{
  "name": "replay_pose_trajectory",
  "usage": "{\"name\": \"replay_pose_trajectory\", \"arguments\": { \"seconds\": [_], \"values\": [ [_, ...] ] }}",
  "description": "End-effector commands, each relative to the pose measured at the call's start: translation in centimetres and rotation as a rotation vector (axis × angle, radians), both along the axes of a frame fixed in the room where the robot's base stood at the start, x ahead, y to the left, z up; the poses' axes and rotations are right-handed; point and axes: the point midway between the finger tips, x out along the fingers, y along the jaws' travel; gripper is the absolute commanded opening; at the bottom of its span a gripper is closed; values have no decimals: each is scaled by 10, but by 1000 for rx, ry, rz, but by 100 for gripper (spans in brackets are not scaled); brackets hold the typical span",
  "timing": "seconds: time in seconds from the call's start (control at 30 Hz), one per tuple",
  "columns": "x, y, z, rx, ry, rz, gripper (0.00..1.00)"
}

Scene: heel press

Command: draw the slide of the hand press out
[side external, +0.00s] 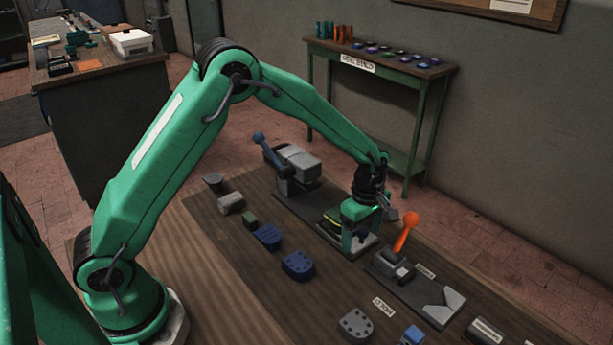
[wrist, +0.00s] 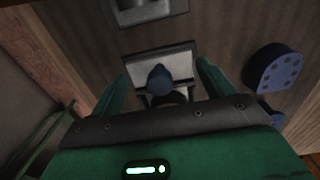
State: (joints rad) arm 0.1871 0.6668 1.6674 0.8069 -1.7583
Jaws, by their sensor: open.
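The hand press (side external: 298,160), a grey body with a blue lever, stands behind and left of my gripper in the side view. My gripper (side external: 358,240) points down over the light grey plate (side external: 371,246) in front of the press. In the wrist view my gripper (wrist: 163,84) is open, with one green finger on each side of a dark blue knob (wrist: 160,78). The knob stands over the grey plate (wrist: 142,59), with a visible gap to each finger. My gripper hides the knob in the side view; the wrist housing hides the near part of the plate.
A fixture with an orange lever (side external: 406,230) stands close to the right of my gripper. A blue heel piece with holes (side external: 297,265) lies on the bench toward the camera; it also shows in the wrist view (wrist: 274,70). Other small pieces lie left and in front.

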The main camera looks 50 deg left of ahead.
Motion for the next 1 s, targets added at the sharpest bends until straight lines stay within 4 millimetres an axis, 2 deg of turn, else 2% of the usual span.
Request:
{"name": "replay_pose_trajectory", "arguments": {
  "seconds": [0.37, 1.0],
  "values": [
    [0, 0, 4, 0, -1, 0, 80],
    [0, 0, 35, 0, 0, 0, 80]
  ]
}}
